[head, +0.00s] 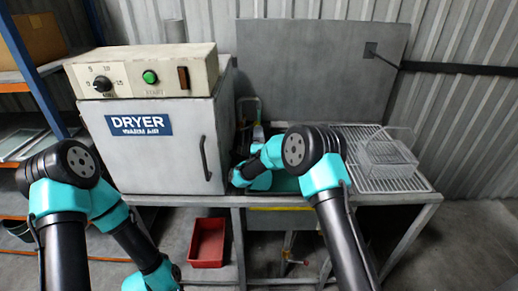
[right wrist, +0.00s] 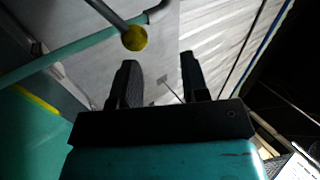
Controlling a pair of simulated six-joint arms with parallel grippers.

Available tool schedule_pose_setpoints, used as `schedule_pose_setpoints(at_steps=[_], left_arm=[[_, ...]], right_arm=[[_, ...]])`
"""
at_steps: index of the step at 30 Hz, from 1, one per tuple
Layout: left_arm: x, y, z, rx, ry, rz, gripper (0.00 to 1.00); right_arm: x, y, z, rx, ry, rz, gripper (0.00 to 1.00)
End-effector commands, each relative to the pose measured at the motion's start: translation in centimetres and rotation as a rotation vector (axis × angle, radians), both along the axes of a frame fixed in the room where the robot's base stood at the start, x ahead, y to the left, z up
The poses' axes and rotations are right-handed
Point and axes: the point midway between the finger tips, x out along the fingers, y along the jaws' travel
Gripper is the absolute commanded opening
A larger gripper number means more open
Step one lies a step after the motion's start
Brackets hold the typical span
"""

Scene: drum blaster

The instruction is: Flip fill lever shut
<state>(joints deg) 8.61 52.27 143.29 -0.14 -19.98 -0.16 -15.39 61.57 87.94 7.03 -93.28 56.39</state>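In the right wrist view a metal rod ends in a yellow ball knob (right wrist: 134,38), which looks like the lever's handle. My right gripper (right wrist: 158,62) is open, its two black fingers apart with nothing between them. The knob is ahead of the fingers, toward the left one, and does not appear to be gripped. In the head view my right arm reaches over the teal basin (head: 285,184), and its fingers and the lever are hidden there. My left gripper is low at the bottom left of the head view, and its fingers cannot be made out.
The dryer (head: 155,145) with its closed door stands left of the basin. A wire basket (head: 388,152) sits on the rack (head: 405,183) at right. A grey panel (head: 320,70) rises behind. A red bin (head: 207,243) is below.

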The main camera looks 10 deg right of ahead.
Motion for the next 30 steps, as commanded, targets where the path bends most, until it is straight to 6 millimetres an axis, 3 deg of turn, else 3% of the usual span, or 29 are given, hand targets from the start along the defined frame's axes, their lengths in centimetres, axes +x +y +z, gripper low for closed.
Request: schedule_pose_setpoints(at_steps=[18,30], left_arm=[[0.0,0.0,0.0,0.000,0.000,0.000,0.58],[0.0,0.0,0.0,0.000,0.000,0.000,0.58]], right_arm=[[-9.7,1.1,0.9,0.000,0.001,0.001,0.42],[-10.7,1.1,1.0,0.000,0.000,-0.001,0.42]])
